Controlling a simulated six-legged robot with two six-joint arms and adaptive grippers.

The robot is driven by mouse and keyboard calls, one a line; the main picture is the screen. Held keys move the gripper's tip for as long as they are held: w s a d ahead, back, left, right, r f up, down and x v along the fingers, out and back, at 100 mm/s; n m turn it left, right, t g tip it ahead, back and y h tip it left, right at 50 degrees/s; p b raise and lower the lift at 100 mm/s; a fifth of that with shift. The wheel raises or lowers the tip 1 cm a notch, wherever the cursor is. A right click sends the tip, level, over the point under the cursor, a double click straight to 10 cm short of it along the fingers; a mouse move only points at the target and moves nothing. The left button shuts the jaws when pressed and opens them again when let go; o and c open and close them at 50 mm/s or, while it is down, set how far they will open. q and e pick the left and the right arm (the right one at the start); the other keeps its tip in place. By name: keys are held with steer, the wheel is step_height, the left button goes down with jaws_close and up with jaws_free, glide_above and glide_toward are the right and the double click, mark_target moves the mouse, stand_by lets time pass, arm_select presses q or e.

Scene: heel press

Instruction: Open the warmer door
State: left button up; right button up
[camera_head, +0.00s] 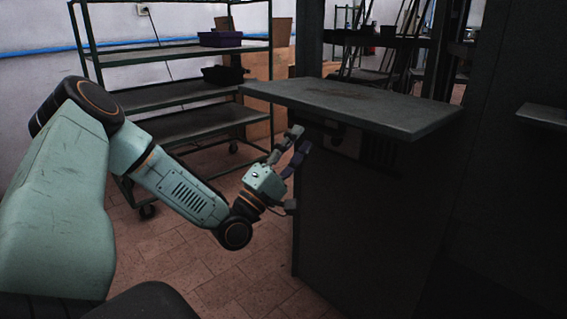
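A dark cabinet (345,225), perhaps the warmer, stands right of centre under a flat grey top (355,103). Its faces are very dark, so I cannot make out a door edge or a handle, nor tell whether a door is open or shut. My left gripper (294,178) is at the cabinet's left edge, below the grey top. I cannot tell whether a finger touches the cabinet. My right gripper is not in view.
A green-framed shelf rack (180,96) on castors stands behind on the left, with dark bins (220,39) on it. A cardboard-coloured box (283,60) is behind the gripper. Dark machinery fills the right side. The tiled floor (185,255) left of the cabinet is clear.

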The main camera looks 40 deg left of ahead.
arm_select(q)
steer(key=shift+v, duration=2.65)
steer(key=shift+d, duration=0.1)
steer(key=w+d+f+m+g+y, duration=0.2)
steer(key=w+d+f+m+g, duration=0.15)
steer(key=f+g, duration=0.45)
steer(key=s+d+f+m+g+h+p, duration=0.1)
steer(key=s+d+f+m+g+p, duration=0.1)
steer(key=d+f+m+g, duration=0.3)
steer(key=s+d+f+m+g+h+p, duration=0.1)
steer(key=s+d+f, duration=0.2)
steer(key=f, duration=0.4)
steer(key=s+d+f+m+g+p, duration=0.2)
steer(key=s+g, duration=0.1)
steer(key=s, duration=0.6)
steer(key=s+d+f+m+g+y+p, duration=0.1)
steer(key=s+d+f+m+g, duration=0.1)
steer(key=s, duration=0.7)
steer(key=s+d+f+m+g+y+p, duration=0.1)
steer(key=s+d+f+m+g+p, duration=0.1)
steer(key=s+g, duration=0.4)
steer(key=s+d+f+m, duration=0.1)
steer(key=s+f, duration=0.1)
steer(key=s, duration=0.1)
steer(key=shift+d+p, duration=0.2)
steer(key=shift+p, duration=0.1)
